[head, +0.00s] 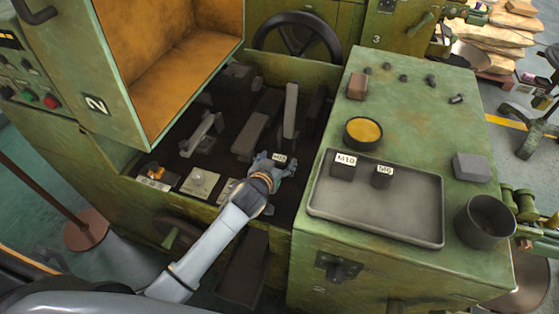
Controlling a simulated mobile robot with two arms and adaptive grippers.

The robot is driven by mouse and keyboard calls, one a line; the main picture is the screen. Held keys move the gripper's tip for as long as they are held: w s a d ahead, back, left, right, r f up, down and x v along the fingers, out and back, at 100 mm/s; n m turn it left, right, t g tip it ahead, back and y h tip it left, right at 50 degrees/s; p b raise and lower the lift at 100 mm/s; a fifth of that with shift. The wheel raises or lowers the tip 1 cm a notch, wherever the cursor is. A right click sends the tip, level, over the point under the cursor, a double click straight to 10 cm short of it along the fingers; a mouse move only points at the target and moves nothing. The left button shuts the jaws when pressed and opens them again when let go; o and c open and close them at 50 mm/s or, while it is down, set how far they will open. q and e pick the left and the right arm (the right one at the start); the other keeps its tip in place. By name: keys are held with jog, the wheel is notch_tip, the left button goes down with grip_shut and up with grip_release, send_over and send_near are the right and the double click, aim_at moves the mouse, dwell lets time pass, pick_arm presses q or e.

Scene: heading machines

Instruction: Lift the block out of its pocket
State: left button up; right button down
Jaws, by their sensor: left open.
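A dark block with a small white label (280,158) sits low inside the open machine bed, at the right end of the row of parts; its label is too small to read surely. My left gripper (281,164) is right at this block, with its fingers open around or beside it; I cannot tell whether they touch it. The gripper and wrist hide the pocket and most of the block. My right gripper is not in view.
A grey tray (400,222) on the green cabinet top (455,105) holds dark blocks marked M10 (343,168) and M6 (382,177). A dark cup (485,222) stands to its right. A raised guard (155,110) overhangs the bed at left.

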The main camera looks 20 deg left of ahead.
pick_arm(q)
jog(key=shift+x, duration=1.1)
jog(key=shift+s, duration=0.1)
grip_shut()
jog(key=shift+r, duration=0.1)
jog(key=shift+r, duration=0.1)
